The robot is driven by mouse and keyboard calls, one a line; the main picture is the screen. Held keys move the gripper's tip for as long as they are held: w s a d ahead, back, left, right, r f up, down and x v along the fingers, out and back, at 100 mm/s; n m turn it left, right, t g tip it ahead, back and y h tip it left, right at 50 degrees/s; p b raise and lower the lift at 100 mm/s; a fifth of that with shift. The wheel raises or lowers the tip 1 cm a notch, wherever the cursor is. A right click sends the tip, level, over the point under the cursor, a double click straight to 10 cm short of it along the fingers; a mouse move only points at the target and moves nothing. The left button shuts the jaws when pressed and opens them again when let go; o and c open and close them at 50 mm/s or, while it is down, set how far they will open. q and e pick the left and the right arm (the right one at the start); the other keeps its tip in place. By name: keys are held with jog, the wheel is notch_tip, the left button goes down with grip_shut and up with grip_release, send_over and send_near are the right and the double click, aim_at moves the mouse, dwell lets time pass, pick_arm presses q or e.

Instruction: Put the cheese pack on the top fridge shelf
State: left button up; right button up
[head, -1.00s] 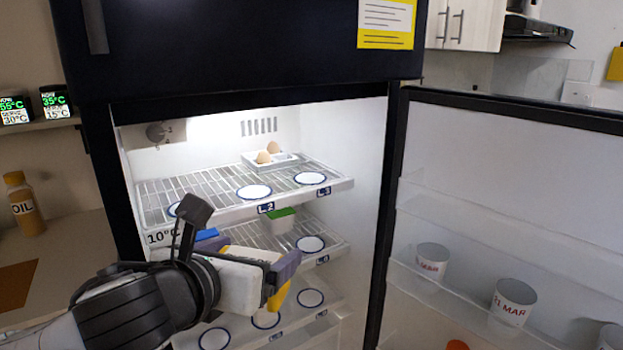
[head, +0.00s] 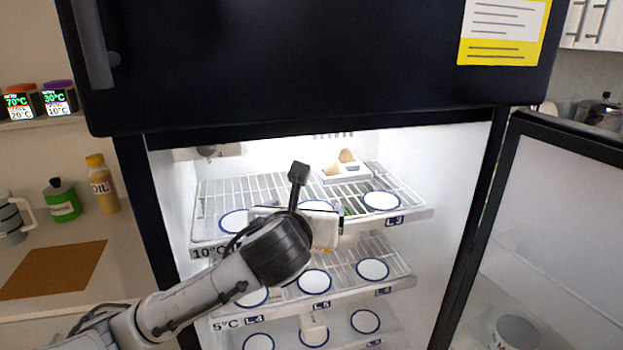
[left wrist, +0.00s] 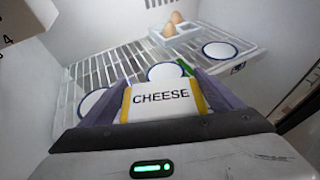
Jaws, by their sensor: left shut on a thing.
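My left gripper (head: 325,228) is at the front of the open fridge, about level with the top shelf (head: 225,192). It is shut on the cheese pack (left wrist: 162,99), white with yellow ends and the word CHEESE, held between both fingers in the left wrist view. In the head view the gripper and wrist mostly hide the pack. The wire top shelf (left wrist: 110,70) lies beyond the pack in the left wrist view, with white blue-rimmed discs on it. The right disc (head: 382,201) is bare; the middle one (left wrist: 165,72) is partly covered by the gripper. My right gripper is not in view.
An egg tray (head: 345,173) with two eggs stands at the back of the top shelf. A small green thing (left wrist: 186,67) shows near the middle disc. Lower shelves carry more discs. The open door (head: 560,200) is on the right; the dark freezer front (head: 300,70) is above.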

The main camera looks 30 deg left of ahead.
pick_arm(q)
jog(key=w+a, duration=0.1)
jog(key=w, duration=0.2)
jog(key=w+a, duration=0.2)
jog(key=w, duration=0.1)
jog(key=w+a, duration=0.1)
jog(key=w, duration=0.1)
jog(key=shift+w+a+r, duration=0.1)
jog(key=shift+w+a, duration=0.1)
jog(key=shift+w, duration=0.2)
jog(key=w, duration=0.1)
jog(key=w+a, duration=0.1)
jog(key=w+a+p, duration=0.1)
jog(key=w, duration=0.1)
jog(key=shift+w, duration=0.1)
jog(key=shift+f, duration=0.35)
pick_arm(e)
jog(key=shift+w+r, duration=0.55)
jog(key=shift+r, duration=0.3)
